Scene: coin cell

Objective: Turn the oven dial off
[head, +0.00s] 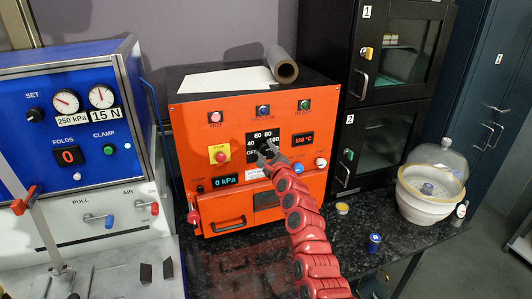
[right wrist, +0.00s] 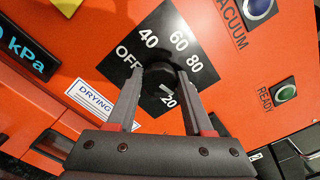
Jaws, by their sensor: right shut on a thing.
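The oven dial (right wrist: 154,92) is a round black knob on a black scale plate on the orange oven front. Its plate (head: 265,143) shows in the head view with OFF at lower left and 40, 60, 80 and 100 around it. My right gripper (head: 268,154) reaches up from below and is shut on the dial, one finger on each side. In the right wrist view, a pale mark on the knob points to the lower right, toward a partly hidden number ending in 20, away from OFF. The fingers cover part of the scale. My left gripper is not in view.
The orange oven (head: 200,130) also carries a yellow-backed red button (head: 220,156), a 0 kPa display (head: 227,179) and a lower handle (head: 229,225). A blue machine (head: 60,125) stands left. Black cabinets (head: 400,60) and a white bowl (head: 428,205) are right.

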